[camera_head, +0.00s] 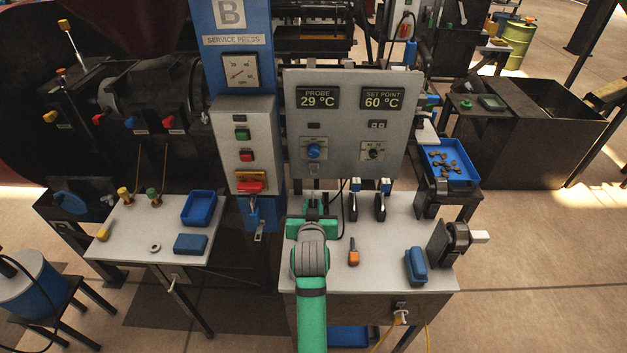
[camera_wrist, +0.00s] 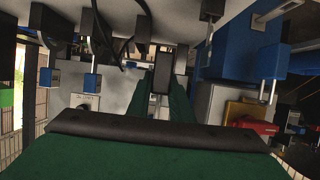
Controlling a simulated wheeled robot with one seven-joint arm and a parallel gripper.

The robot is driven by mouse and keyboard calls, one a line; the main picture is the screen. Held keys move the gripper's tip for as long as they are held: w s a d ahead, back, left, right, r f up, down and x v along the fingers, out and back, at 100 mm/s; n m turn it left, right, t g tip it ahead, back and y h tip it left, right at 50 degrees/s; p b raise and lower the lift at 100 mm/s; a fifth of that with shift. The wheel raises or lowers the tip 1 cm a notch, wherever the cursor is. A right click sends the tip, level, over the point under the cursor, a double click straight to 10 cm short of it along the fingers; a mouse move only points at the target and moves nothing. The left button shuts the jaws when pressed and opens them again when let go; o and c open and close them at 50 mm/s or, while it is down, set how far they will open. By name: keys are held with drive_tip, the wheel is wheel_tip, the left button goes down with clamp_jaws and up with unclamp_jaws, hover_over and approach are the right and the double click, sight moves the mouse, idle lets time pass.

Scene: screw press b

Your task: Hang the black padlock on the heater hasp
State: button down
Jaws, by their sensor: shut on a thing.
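My gripper (camera_head: 313,203) is at the back left of the right-hand bench, below the heater panel (camera_head: 345,105). It is shut on the black padlock (camera_wrist: 162,76), which shows dark and narrow between the two green fingers in the wrist view. In the head view the padlock is hard to make out against the gripper. The heater hasp appears as a small fitting (camera_head: 313,169) under the blue knob (camera_head: 314,151). The padlock is close in front of and below it; I cannot tell if they touch. In the wrist view the hasp is not clearly visible.
Two blue padlocks on black stands (camera_head: 353,207) (camera_head: 380,207) are right of my gripper. A red handle (camera_head: 250,183) and blue hasp box (camera_head: 262,212) are on the press column at left. An orange-black item (camera_head: 353,255) and a blue block (camera_head: 416,265) lie on the bench.

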drive_tip(key=shift+w, duration=0.15)
drive_tip(key=shift+w, duration=2.6)
drive_tip(key=shift+w+d, duration=0.1)
drive_tip(key=shift+w, duration=1.35)
